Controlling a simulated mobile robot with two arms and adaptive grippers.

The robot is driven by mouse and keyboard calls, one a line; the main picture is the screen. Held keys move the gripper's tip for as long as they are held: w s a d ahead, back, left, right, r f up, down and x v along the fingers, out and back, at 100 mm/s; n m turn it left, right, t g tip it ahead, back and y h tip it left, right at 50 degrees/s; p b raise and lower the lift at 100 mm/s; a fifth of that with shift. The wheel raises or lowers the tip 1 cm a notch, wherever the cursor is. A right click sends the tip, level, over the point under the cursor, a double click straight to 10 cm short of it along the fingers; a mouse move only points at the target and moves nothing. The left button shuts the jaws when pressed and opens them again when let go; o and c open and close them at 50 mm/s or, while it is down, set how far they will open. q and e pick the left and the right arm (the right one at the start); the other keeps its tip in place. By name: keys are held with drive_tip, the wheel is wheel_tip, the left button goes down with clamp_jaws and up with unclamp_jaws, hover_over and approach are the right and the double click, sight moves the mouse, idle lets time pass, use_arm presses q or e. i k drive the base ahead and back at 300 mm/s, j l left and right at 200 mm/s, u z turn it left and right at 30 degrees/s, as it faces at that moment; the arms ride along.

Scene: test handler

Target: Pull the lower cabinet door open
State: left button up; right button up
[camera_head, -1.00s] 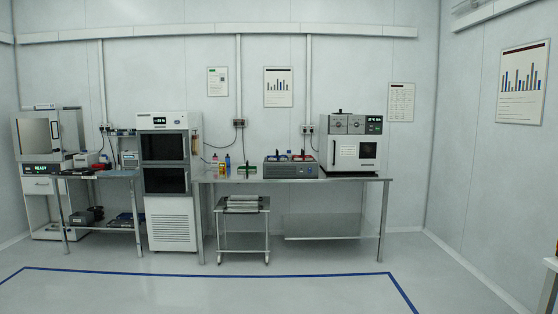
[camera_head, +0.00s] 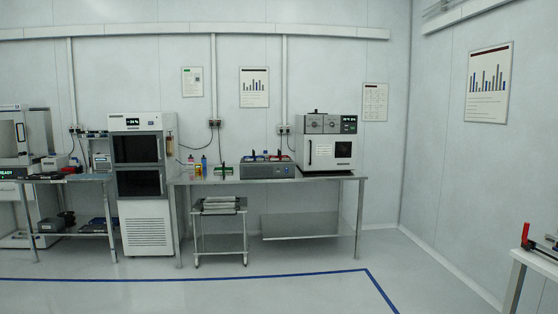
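A tall white cabinet (camera_head: 147,231) stands against the back wall, left of centre, with a small display at its top. Its upper dark-windowed door (camera_head: 136,148) and lower dark-windowed door (camera_head: 139,184) both look shut. A louvred white panel fills its base. Neither of my grippers is in view, and the cabinet is some distance off across the floor.
A steel bench (camera_head: 270,180) right of the cabinet bears a white oven (camera_head: 327,146). A small cart (camera_head: 219,225) stands under it. A low table (camera_head: 70,178) stands left. Another table (camera_head: 537,258) enters at right. The floor inside the blue line (camera_head: 200,278) is clear.

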sight(146, 183)
drive_tip(key=i+j+u, duration=0.35)
drive_tip(key=i, duration=1)
drive_tip(key=i+j+u, duration=0.1)
drive_tip(key=i+u, duration=0.25)
drive_tip(key=i, duration=3.35)
